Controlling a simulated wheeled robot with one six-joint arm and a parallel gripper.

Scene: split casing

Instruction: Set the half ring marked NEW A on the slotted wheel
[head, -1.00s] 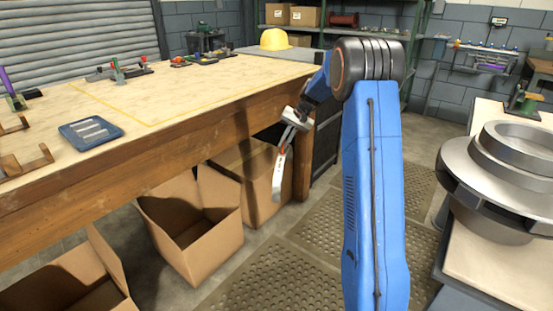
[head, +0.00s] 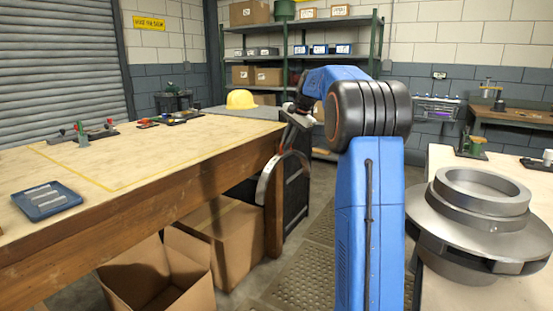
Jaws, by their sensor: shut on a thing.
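My gripper (head: 296,119) is shut on a thin curved metal half ring (head: 266,183). It hangs below the jaws, in front of the wooden bench's right end. No NEW A marking is readable on it. The slotted wheel (head: 432,222) is a large grey metal wheel with a stepped hub and a round opening on top. It stands on a pale-topped table at the right. Dark gaps show under its wide rim. My gripper and the half ring are well to the left of the wheel, apart from it, with my blue arm between them.
The wooden bench (head: 190,152) fills the left and carries a blue tray (head: 45,201), small tools and a yellow hard hat (head: 241,99) behind. Shelves stand at the back. Floor mats (head: 290,272) lie between bench and wheel table.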

